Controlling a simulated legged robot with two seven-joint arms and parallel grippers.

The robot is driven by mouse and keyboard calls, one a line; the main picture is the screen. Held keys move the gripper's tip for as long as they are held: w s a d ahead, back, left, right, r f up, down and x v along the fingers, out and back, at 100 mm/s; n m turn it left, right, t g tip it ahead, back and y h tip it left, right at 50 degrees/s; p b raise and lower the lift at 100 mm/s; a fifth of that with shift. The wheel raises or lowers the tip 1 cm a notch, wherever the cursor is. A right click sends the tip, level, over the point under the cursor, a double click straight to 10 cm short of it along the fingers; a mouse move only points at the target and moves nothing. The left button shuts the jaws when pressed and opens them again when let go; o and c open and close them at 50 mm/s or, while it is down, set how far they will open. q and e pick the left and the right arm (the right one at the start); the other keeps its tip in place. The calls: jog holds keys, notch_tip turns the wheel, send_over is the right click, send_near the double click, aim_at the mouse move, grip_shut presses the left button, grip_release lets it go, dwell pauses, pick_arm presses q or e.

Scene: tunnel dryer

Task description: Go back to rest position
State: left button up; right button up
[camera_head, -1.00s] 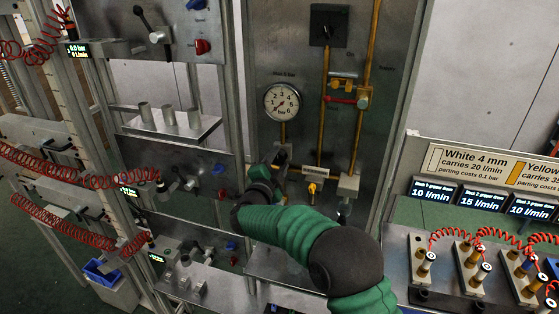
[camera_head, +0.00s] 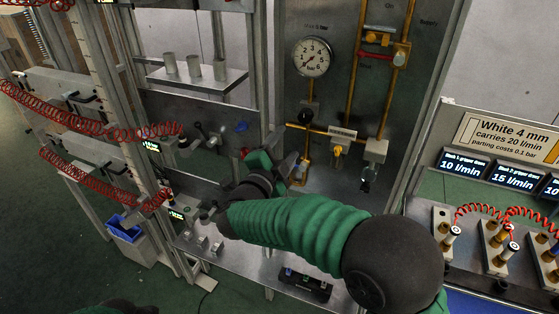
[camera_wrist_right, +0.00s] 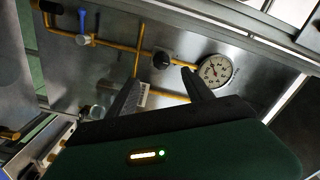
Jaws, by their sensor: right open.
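My right gripper (camera_head: 287,168) reaches in from the lower right on a green-sleeved arm. It is in front of the lower left of the grey gauge panel (camera_head: 335,100), below the black knob (camera_head: 305,116). In the right wrist view its two dark fingers (camera_wrist_right: 162,88) are spread with nothing between them. The pressure gauge (camera_wrist_right: 215,71) and black knob (camera_wrist_right: 162,61) appear beyond the fingertips. My left gripper is not in view; only a dark green piece, probably of my left arm, shows at the bottom left edge of the head view.
Yellow pipes and a yellow-handled valve (camera_head: 338,152) are on the panel beside my right gripper. A shelf with metal cups (camera_head: 196,78) and coiled red hoses (camera_head: 95,126) are to the left. A bench with hose fittings (camera_head: 490,245) is at right. Green floor is open at lower left.

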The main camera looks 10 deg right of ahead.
jog(key=v, duration=0.3)
jog(key=shift+s+a, duration=0.2)
jog(key=shift+d, duration=0.1)
notch_tip(320, 180, down, 12)
jog(key=s+a+n+g+y, duration=0.1)
jog(key=s+n+g+y, duration=0.1)
jog(key=n+y, duration=0.95)
jog(key=s+d+f+n+g, duration=0.2)
jog(key=s+f, duration=0.3)
jog(key=s, duration=0.3)
jog(key=s+d+f+n+g+h, duration=0.1)
jog(key=s+d+f+n+g, duration=0.2)
jog(key=s, duration=0.5)
jog(key=s+d+f+n+g, duration=0.2)
jog(key=s+d+f+g, duration=0.2)
jog(key=s, duration=0.4)
notch_tip(320, 180, down, 3)
jog(key=shift+s+r+n+g, duration=0.15)
jog(key=shift+n+g, duration=0.2)
jog(key=shift+g, duration=0.35)
